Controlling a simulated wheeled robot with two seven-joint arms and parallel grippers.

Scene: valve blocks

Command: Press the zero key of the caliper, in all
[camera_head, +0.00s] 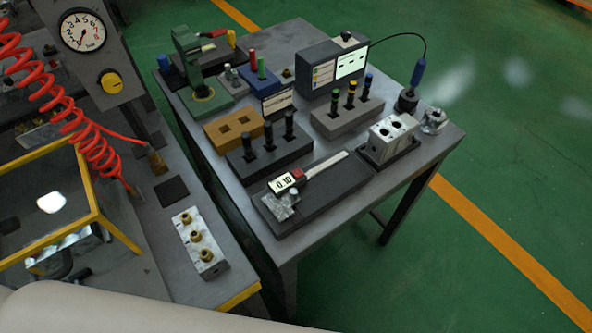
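The caliper (320,166) lies on a dark flat pad (345,183) near the front of the grey table. Its lit display (284,182) seems to read 0.10, perhaps with a minus sign. A small red part (298,174) sits at the display's upper right; I cannot tell whether it is the zero key. The caliper's silver jaw end (280,206) points toward the front left and its beam runs to the upper right. Neither of my grippers is in view.
Behind the caliper stand a dark block (268,158) with black pins, a grey block (346,118) with coloured-top pins, and a metal valve block (393,130). A box with a screen (335,68) stands farther back. A bench with a brass-fitted block (200,242) is left.

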